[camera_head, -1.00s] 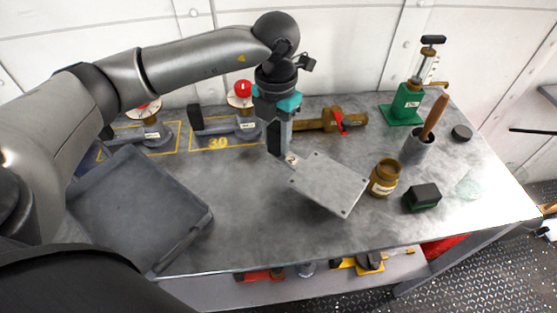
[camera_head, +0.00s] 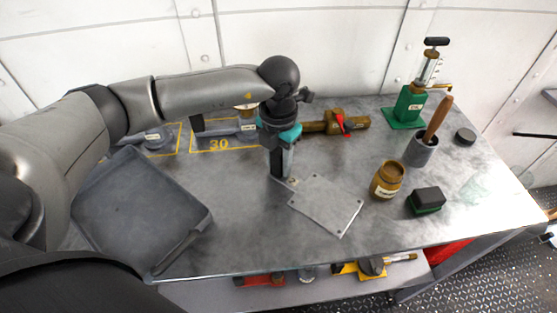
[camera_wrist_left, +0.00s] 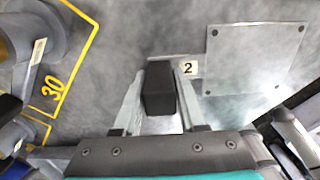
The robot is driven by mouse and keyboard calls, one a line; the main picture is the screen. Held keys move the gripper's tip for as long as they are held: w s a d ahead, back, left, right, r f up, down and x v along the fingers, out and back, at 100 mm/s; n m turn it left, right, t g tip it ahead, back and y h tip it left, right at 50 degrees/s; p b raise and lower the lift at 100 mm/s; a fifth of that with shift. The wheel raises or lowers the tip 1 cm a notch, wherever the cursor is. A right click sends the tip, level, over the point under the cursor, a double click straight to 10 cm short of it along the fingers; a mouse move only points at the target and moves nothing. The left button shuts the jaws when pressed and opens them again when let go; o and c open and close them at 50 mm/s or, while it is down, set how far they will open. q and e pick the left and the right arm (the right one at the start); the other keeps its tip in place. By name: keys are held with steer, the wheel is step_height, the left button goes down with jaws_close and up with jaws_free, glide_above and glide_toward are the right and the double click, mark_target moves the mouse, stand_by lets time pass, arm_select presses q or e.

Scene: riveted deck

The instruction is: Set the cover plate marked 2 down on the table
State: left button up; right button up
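The cover plate marked 2 (camera_head: 327,206) is a flat grey plate with small holes at its corners, level at the middle of the table (camera_head: 235,245). It lies on the tabletop or barely above it; I cannot tell which. My left gripper (camera_head: 282,176) is at its left corner, pointing down. In the left wrist view the fingers (camera_wrist_left: 160,88) stand on either side of a dark block-shaped grip, beside the label "2" (camera_wrist_left: 188,68), and the plate (camera_wrist_left: 255,60) extends to the right. My right gripper is not in view.
A grey tray (camera_head: 135,205) is on the left. A brown jar (camera_head: 387,181), a green-based block (camera_head: 426,201) and a grey cup with a wooden handle (camera_head: 421,150) stand to the right. A brown tool with a red lever (camera_head: 335,122) lies behind. Table is clear around the plate.

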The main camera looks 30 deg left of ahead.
arm_select(q)
steer(key=o, duration=0.4)
steer(key=shift+r, duration=0.1)
steer(key=shift+r, duration=0.3)
step_height(320, 180, up, 12)
steer(key=shift+f+p, duration=0.2)
steer(key=shift+p, duration=0.65)
